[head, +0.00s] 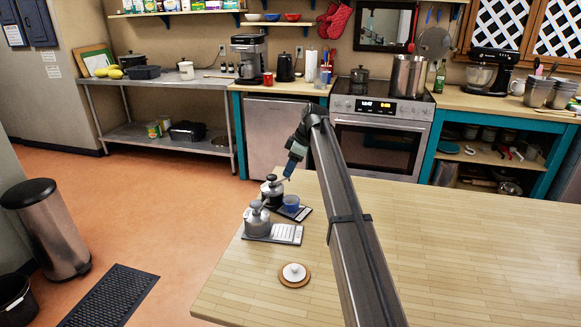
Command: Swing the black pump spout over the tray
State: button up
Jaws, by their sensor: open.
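Two squat pump containers stand at the left edge of the wooden table in the head view. The rear one, the black pump (272,191), has a dark body and a small raised top. The front one, the silver pump (257,220), has a grey body. A dark tray (304,214) extends right from the rear pump and bears a blue cup (291,203). A second, pale ribbed tray (286,234) extends right from the front pump. My gripper (287,175) is open, pointing down just right of and above the black pump. Which way its spout points is too small to tell.
A white lidded pot (294,272) sits on a round wooden coaster near the front-left table edge. My arm crosses the table right of the pumps. The wooden table (470,260) is clear to the right. A counter and a stove (378,125) stand behind.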

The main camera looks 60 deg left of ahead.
grip_shut()
dwell(0.4)
